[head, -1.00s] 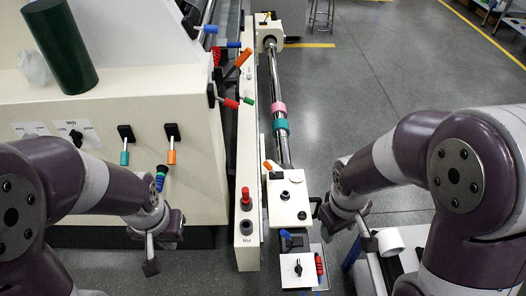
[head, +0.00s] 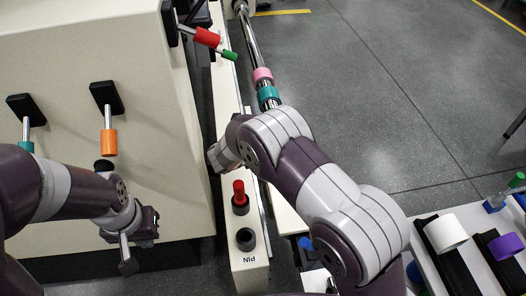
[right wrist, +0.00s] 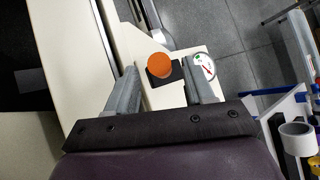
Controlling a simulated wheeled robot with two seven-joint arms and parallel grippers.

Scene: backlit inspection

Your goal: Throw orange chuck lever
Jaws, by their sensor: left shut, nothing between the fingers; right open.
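In the right wrist view an orange round knob (right wrist: 160,63) stands on a black mount (right wrist: 164,77) on a cream box. It appears between and beyond the fingers of my open right gripper (right wrist: 163,88), with no visible contact. In the head view my right arm hides this knob and most of that gripper. Another orange-handled lever (head: 109,141) hangs from a black mount on the cream machine panel at left. My left gripper (head: 128,266) is shut and empty, below and right of this lever. I cannot tell which orange lever is the chuck one.
A red-handled lever (head: 207,37) and a green-tipped one (head: 229,55) stick out at the machine's edge. A red button (head: 239,190) stands on the narrow cream rail. A dial (right wrist: 203,66) sits beside the right finger. A white roll (head: 446,233) lies at right.

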